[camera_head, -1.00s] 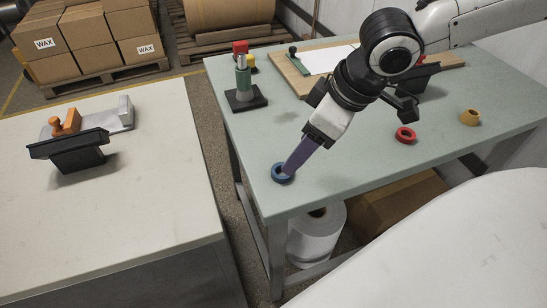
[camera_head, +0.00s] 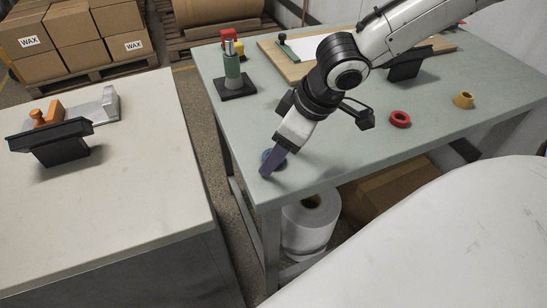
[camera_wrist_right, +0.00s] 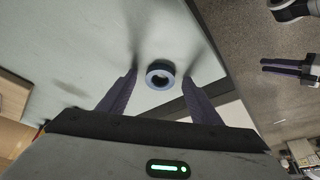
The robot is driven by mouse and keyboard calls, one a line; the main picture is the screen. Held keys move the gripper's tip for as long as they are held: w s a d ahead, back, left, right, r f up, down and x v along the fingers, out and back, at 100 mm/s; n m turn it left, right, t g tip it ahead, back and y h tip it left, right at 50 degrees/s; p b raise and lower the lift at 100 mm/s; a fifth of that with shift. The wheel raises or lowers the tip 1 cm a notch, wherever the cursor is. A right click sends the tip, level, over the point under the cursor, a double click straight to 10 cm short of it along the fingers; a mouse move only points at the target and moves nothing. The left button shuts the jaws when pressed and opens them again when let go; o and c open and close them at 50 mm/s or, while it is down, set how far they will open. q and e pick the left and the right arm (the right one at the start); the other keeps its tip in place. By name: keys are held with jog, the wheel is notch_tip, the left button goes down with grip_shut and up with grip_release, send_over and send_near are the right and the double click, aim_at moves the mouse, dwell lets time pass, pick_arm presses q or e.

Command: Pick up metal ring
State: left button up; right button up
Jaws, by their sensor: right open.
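A small blue metal ring (camera_head: 266,156) lies on the green table near its front left corner, partly hidden behind a purple finger of my right gripper (camera_head: 269,172). In the right wrist view the blue ring (camera_wrist_right: 160,66) shows between the two spread fingers of my right gripper (camera_wrist_right: 159,78), beyond their tips, with space on both sides. The right gripper is open and empty. A dark two-pronged gripper (camera_wrist_right: 280,67), seemingly my left one, shows small at the right of the wrist view; its jaw state is unclear.
A red ring (camera_head: 400,119) and a yellow ring (camera_head: 463,100) lie farther right on the green table (camera_head: 345,160). A green post on a black base (camera_head: 235,88) stands at the back left. A pale counter (camera_head: 130,205) is at left across a floor gap.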

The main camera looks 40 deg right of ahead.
jog(key=c, duration=1.1)
